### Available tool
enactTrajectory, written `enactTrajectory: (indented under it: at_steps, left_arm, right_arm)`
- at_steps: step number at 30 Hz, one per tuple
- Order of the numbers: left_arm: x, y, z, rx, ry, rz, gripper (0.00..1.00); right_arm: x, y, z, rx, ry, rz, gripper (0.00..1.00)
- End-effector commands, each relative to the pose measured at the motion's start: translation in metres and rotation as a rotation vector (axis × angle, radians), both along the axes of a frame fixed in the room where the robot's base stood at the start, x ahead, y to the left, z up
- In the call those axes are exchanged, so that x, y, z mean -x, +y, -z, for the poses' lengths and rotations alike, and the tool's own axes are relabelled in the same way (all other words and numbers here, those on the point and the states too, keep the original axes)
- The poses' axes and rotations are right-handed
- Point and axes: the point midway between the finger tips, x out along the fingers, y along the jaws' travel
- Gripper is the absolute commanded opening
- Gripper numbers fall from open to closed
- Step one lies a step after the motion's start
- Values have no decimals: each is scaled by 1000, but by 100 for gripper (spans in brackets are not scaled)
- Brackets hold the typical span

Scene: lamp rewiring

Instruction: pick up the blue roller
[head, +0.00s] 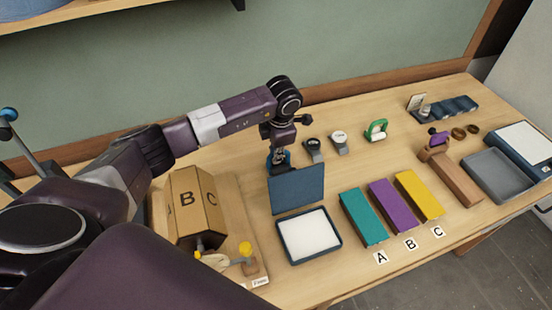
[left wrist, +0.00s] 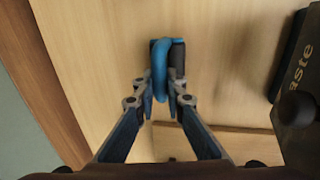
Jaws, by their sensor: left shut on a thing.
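The blue roller (left wrist: 160,68) shows in the left wrist view, between the fingertips of my left gripper (left wrist: 160,92). The fingers are shut on its blue curved part, and a dark part shows beside it. In the head view my left gripper (head: 281,160) points down just behind an upright dark blue lid (head: 297,190). The lid hides the fingertips' lower surroundings there, and I cannot make out the roller clearly. I cannot tell whether the roller is clear of the table. My right gripper is not in view.
A white pad in a dark tray (head: 310,236) lies before the lid. Teal (head: 362,218), purple (head: 393,206) and yellow (head: 419,195) blocks lie to its right. A box marked B and C (head: 196,207) stands left. A dark box (left wrist: 298,75) is right in the wrist view.

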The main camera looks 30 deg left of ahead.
Motion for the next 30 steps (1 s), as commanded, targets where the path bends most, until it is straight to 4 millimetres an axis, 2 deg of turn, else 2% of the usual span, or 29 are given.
enactTrajectory:
  at_steps: [5, 15, 18, 21, 24, 30]
  left_arm:
    - [-2, 1, -30, 0, -9, 0, 0]
    - [-2, 0, -129, 0, -9, -1, 0]
    - [-1, 0, -152, 0, -6, -1, 0]
    - [0, 1, -171, -2, -4, -1, 0]
    - [0, 1, -180, -1, -3, -1, 0]
    - [0, 1, -188, -1, -1, 0, 0]
  right_arm:
    - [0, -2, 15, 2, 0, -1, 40]
    - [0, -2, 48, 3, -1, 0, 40]
    - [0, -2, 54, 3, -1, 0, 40]
    - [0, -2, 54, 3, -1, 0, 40]
    - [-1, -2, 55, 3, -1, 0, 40]
    - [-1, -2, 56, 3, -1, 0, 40]
